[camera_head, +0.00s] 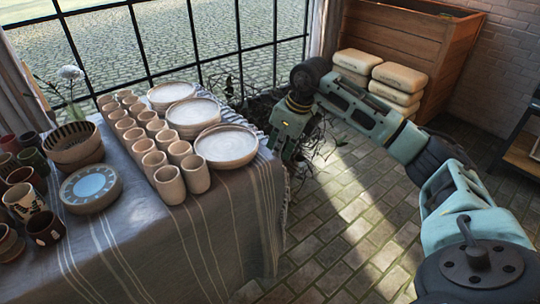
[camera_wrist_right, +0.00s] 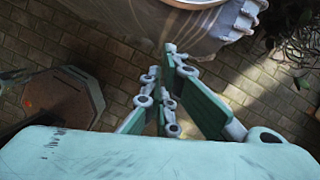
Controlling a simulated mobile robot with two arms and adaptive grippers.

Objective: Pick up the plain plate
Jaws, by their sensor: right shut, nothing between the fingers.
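Plain plates lie in a row along the right side of the cloth-covered table (camera_head: 215,245): a near plate (camera_head: 227,147), a middle plate (camera_head: 193,111) and a far plate (camera_head: 171,92), all pale and undecorated. The near one looks like a stack. My right gripper (camera_head: 284,152) hangs to the right of the near plate, past the table edge and apart from it. In the wrist view its fingers (camera_wrist_right: 162,62) are together and empty over the floor, and a pale plate rim (camera_wrist_right: 190,3) shows at the top edge. My left gripper is not in view.
Several plain cups (camera_head: 155,160) stand in rows left of the plates. A painted plate (camera_head: 91,186), a bowl (camera_head: 74,143) and dark mugs are further left. A wooden planter (camera_head: 420,50) and pale sacks (camera_head: 398,78) stand behind.

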